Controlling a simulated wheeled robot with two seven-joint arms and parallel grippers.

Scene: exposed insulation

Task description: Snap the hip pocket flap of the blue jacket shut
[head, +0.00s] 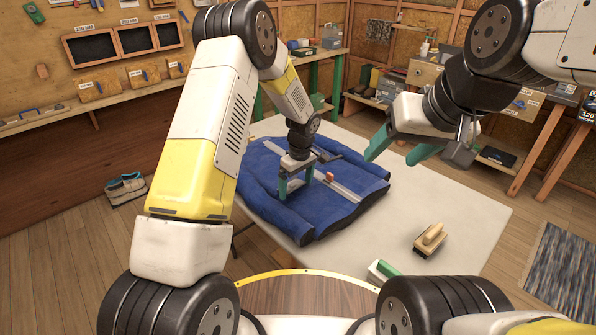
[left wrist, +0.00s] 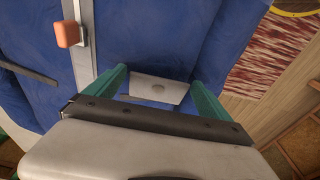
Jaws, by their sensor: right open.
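The blue jacket (head: 270,195) lies spread on the pale table, with a grey strip down its front that bears an orange block (left wrist: 68,33). A light grey flap with a round snap mark (left wrist: 158,88), which looks like the hip pocket flap, shows in the left wrist view. My left gripper (head: 296,185) points down over the jacket. In the left wrist view its green fingers (left wrist: 160,75) are apart, one on each side of the flap; whether they touch the jacket is unclear. My right gripper (head: 389,160) is open and empty, above the table to the right of the jacket.
The pale table top (head: 455,200) is otherwise clear on the right.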

